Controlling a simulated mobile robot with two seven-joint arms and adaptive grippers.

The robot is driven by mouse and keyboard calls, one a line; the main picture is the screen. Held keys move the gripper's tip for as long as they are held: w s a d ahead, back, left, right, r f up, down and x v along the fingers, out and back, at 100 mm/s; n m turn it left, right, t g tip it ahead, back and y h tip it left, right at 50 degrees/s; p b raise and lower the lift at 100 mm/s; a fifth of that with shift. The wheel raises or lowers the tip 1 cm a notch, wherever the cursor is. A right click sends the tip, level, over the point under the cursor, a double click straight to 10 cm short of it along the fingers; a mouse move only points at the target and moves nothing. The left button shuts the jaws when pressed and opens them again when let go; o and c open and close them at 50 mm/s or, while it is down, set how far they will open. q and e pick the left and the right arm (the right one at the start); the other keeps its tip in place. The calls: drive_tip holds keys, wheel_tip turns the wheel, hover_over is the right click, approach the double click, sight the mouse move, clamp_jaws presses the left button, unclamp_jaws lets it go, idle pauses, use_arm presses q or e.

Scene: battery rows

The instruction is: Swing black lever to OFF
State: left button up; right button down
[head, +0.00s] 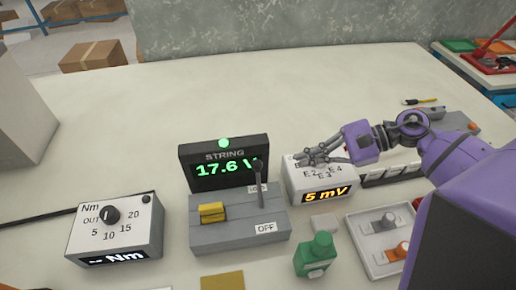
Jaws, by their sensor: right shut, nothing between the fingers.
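The black lever (260,186) stands up from the right part of a grey switch box (238,236) in the middle of the table. Its knob end is beside the LOAD label (256,188), at the far side of the box. The OFF label (265,227) is on the near side. A yellow block-shaped switch (211,212) sits on the left of the same box. My right gripper (305,153) is shut and empty, over the white meter box, to the right of the lever and apart from it. My left gripper is out of view.
The STRING display (223,168) reads 17.6 V behind the box. The white meter box (322,186) reads 5 mV. A dial box (115,230) stands left. The table's far middle is clear.

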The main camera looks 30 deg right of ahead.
sight(259, 185)
drive_tip(key=shift+w, duration=0.1)
drive_tip(key=shift+s+r, duration=0.15)
drive_tip(key=shift+s, duration=0.25)
drive_tip(key=shift+w+a, duration=0.2)
drive_tip(key=shift+a, duration=0.1)
drive_tip(key=p+x, duration=0.1)
drive_tip(key=x, duration=0.7)
drive_tip(key=shift+w+p, duration=0.1)
drive_tip(key=shift+p, duration=0.25)
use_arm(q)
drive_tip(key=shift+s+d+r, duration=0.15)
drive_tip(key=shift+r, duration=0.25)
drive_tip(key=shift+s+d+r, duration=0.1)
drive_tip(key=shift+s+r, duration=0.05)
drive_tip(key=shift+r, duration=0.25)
use_arm(e)
drive_tip(key=shift+w+a+f, duration=0.2)
drive_tip(key=shift+a+f, duration=0.25)
drive_tip(key=shift+a, duration=0.1)
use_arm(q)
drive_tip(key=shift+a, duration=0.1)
